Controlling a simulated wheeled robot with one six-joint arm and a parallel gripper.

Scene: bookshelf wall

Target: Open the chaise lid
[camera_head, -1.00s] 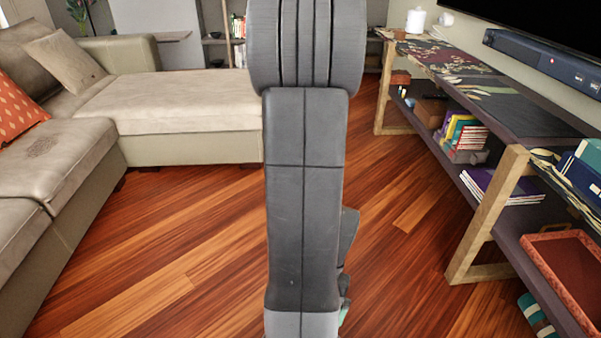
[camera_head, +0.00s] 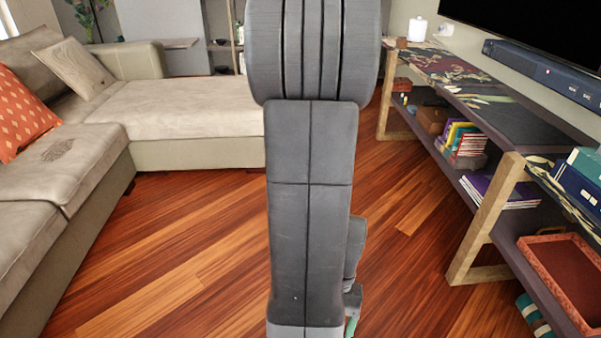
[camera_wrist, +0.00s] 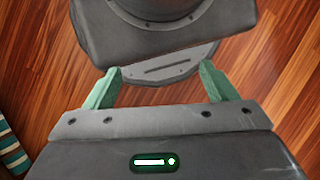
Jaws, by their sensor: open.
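The chaise (camera_head: 175,104) is the beige section of the sofa that juts out at the back left in the head view. Its padded top lies flat and looks closed. Its right end is hidden behind my arm. My gripper (camera_wrist: 160,84) shows in the wrist view with its two green fingers spread apart and nothing between them. It hangs over the wood floor, with my own base beneath it, well away from the chaise.
The sofa's near seat (camera_head: 62,165) runs along the left with an orange pillow (camera_head: 22,115). A long shelf unit (camera_head: 490,220) with books and a red tray (camera_head: 572,280) lines the right. The wood floor (camera_head: 190,230) between them is clear.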

